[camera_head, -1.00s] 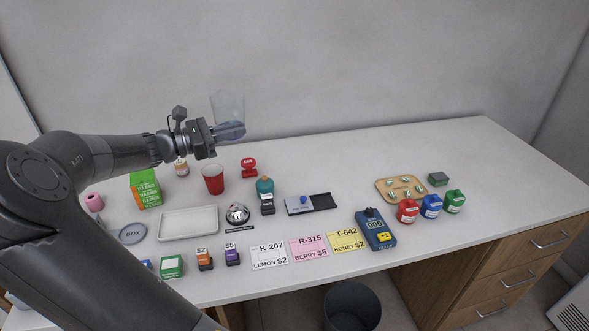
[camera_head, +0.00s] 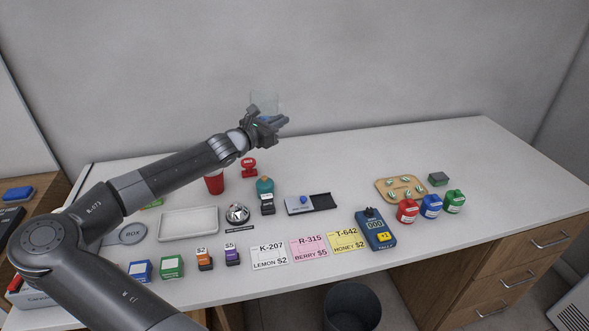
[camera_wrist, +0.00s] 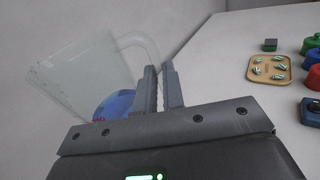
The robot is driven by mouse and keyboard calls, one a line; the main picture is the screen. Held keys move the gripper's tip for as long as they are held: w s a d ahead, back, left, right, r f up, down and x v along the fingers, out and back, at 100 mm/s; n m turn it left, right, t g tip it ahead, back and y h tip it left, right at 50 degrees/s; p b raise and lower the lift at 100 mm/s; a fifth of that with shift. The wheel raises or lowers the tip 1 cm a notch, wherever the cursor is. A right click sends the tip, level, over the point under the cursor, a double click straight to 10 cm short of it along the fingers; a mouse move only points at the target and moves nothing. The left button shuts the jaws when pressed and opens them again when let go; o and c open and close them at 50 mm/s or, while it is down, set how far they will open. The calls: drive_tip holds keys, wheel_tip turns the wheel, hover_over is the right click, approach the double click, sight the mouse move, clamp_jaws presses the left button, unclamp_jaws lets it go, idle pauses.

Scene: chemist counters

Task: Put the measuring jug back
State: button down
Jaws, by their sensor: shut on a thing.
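The measuring jug (camera_head: 264,100) is clear and see-through. My gripper (camera_head: 281,122) holds it up over the back part of the counter, near the wall. In the wrist view the jug (camera_wrist: 75,68) leans to the left in the picture, and its curved handle runs down to my fingers (camera_wrist: 160,72). The fingers are shut on the handle. Something blue (camera_wrist: 114,103) shows at the jug's lower end, probably liquid inside. The gripper partly hides the jug's lower part in the head view.
Below my arm stand a red cup (camera_head: 214,184), a red stamp (camera_head: 249,167) and a teal bottle (camera_head: 265,187). A white tray (camera_head: 188,238) lies left. A wooden board (camera_head: 381,190) and colored jars (camera_head: 430,206) are right. The back-middle counter (camera_head: 345,155) is clear.

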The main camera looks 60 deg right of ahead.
drive_tip(key=shift+s+d+r+n+t, duration=1)
drive_tip(key=shift+s+d+n+t, duration=1.45)
drive_tip(key=shift+d+t, duration=2.35)
drive_tip(key=s+d+r+n+t+y, duration=0.45)
drive_tip(key=s+r+n+t, duration=0.2)
drive_tip(key=s, duration=0.45)
wheel_tip(320, 180, down, 17)
drive_tip(key=shift+m+g, duration=0.35)
drive_tip(key=shift+m, duration=0.05)
drive_tip(key=w+f, duration=0.2)
drive_tip(key=w, duration=0.1)
drive_tip(key=w+d+f, duration=0.1)
drive_tip(key=w+f, duration=0.1)
drive_tip(key=w, duration=0.2)
drive_tip(key=w+f, duration=0.3)
drive_tip(key=w, duration=0.1)
drive_tip(key=shift+w+d+f, duration=0.1)
drive_tip(key=shift+w+d, duration=0.15)
drive_tip(key=shift+f, duration=1.95)
drive_tip(key=shift+f, duration=0.1)
